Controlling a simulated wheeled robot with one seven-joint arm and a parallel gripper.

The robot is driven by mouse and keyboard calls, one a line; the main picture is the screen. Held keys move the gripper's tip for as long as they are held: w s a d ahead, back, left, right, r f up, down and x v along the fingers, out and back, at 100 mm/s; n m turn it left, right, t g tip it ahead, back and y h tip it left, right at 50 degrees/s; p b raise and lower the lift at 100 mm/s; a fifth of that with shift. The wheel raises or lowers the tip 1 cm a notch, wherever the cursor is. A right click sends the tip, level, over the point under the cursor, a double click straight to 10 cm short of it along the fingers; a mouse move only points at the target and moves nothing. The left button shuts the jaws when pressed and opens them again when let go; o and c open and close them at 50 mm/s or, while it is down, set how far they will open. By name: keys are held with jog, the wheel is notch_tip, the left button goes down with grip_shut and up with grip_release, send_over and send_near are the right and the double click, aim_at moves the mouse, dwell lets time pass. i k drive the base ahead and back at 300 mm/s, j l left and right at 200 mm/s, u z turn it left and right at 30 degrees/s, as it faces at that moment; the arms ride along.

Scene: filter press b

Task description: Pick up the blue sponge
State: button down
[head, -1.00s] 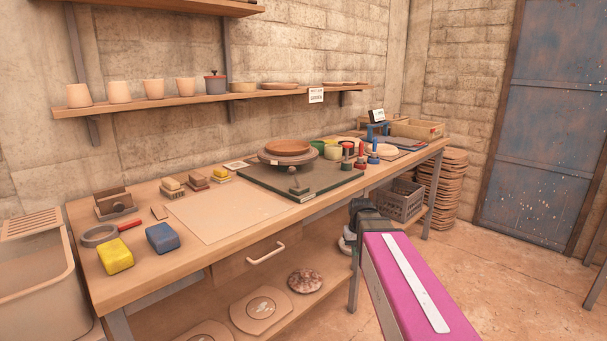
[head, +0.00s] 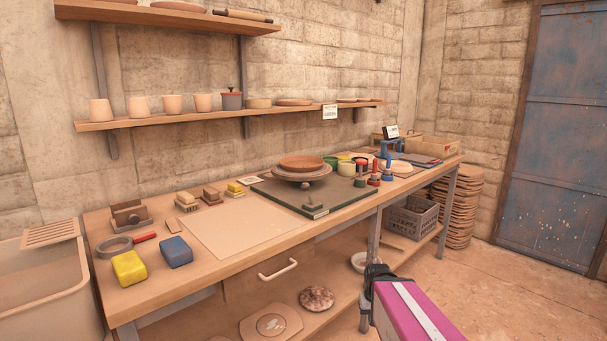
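The blue sponge (head: 176,251) lies on the left part of the wooden workbench (head: 150,296), near its front edge. A yellow sponge (head: 129,268) lies just left of it, apart from it. My arm, with a magenta link, reaches in from the lower right of the head view. Its dark end, my gripper (head: 374,275), is in front of the bench, well to the right of the blue sponge and apart from it. The fingers are too small and dark to tell whether they are open.
A magnifier-like ring tool with a red handle (head: 144,238) lies behind the sponges. A pale board (head: 240,228) lies to their right. A drawer handle (head: 278,269) sticks out from the bench front. A tub (head: 42,290) stands at the left.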

aim_at(176, 252)
jog(key=u, duration=1.8)
jog(key=k, duration=0.5)
jog(key=i, duration=0.5)
jog(key=u, duration=0.05)
